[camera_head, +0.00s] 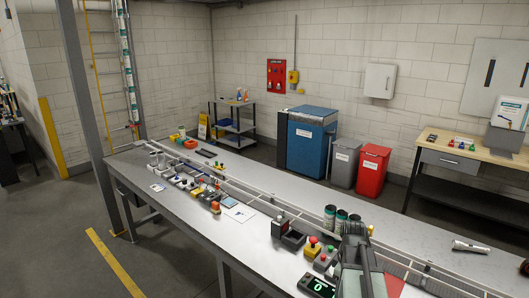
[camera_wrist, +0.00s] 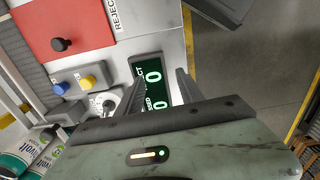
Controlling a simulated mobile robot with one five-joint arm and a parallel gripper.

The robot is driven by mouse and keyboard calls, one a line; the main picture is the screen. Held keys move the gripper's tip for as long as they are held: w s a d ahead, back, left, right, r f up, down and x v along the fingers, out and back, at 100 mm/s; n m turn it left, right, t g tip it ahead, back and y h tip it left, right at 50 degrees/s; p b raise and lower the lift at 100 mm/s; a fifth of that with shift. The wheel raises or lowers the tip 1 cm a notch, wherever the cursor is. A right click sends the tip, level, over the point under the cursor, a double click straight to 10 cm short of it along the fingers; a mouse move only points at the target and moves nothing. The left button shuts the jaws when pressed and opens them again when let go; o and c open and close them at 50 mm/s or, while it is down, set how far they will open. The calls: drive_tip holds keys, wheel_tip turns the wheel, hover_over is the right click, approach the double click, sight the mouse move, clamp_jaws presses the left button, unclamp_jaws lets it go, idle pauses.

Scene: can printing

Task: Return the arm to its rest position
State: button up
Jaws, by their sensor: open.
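My gripper (camera_wrist: 155,92) shows in the wrist view with two dark fingers apart and nothing between them. It is above the grey control surface, near a small black counter display (camera_wrist: 152,83) with green digits. In the head view my arm (camera_head: 358,262) stands over the front right part of the long worktable (camera_head: 205,222). The fingers are hard to make out in that view. The counter display also shows in the head view (camera_head: 318,286), just left of my arm.
Several dark green and white cans (camera_head: 330,217) stand close behind my arm. A red emergency button (camera_head: 313,241) and other controls lie to its left. A conveyor rail (camera_head: 250,190) runs along the table. A flashlight (camera_head: 470,247) lies at right. A red panel (camera_wrist: 65,28) is near the gripper.

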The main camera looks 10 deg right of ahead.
drive_tip(key=a+f+m+b, duration=0.2)
drive_tip(key=a+m, duration=0.5)
drive_tip(key=a, duration=1.8)
drive_tip(key=shift+w+a+f+m, duration=0.2)
drive_tip(key=shift+w+f+m, duration=0.1)
drive_tip(key=shift+w+f, duration=0.25)
drive_tip(key=shift+s, duration=0.1)
